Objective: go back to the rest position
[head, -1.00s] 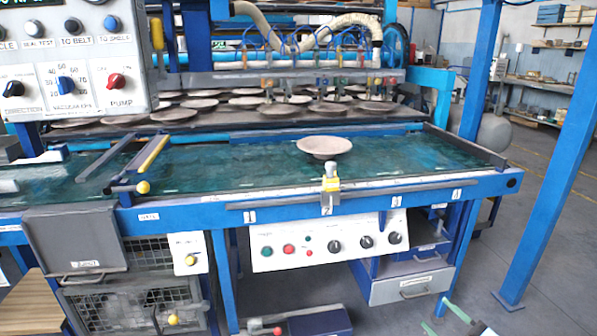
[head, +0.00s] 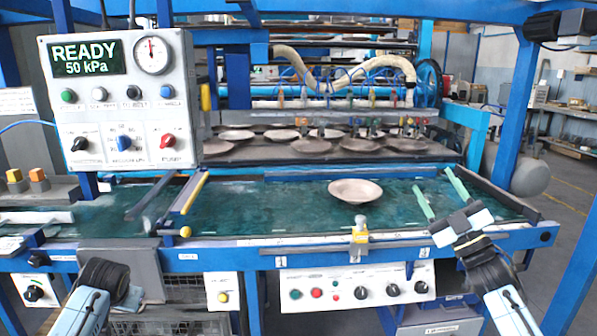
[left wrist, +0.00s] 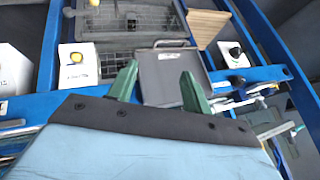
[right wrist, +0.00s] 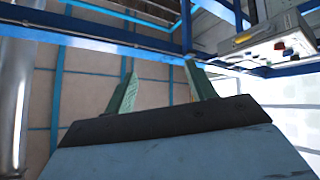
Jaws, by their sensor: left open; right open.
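My right gripper (head: 438,196) is raised at the right of the head view, in front of the green belt, with its two green fingers apart and nothing between them. In the right wrist view its fingers (right wrist: 160,88) also stand apart and empty. My left arm shows at the lower left of the head view; its fingers are hidden there. In the left wrist view my left gripper (left wrist: 157,85) is open and empty, with a grey bin front and mesh behind it.
One plate (head: 355,190) lies on the belt (head: 270,208). Several plates sit on the rack behind. A control panel (head: 125,100) reading READY, 50 kPa hangs at the left. A yellow-topped stop (head: 360,232) stands on the front rail (head: 300,258). A blue post stands at the right.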

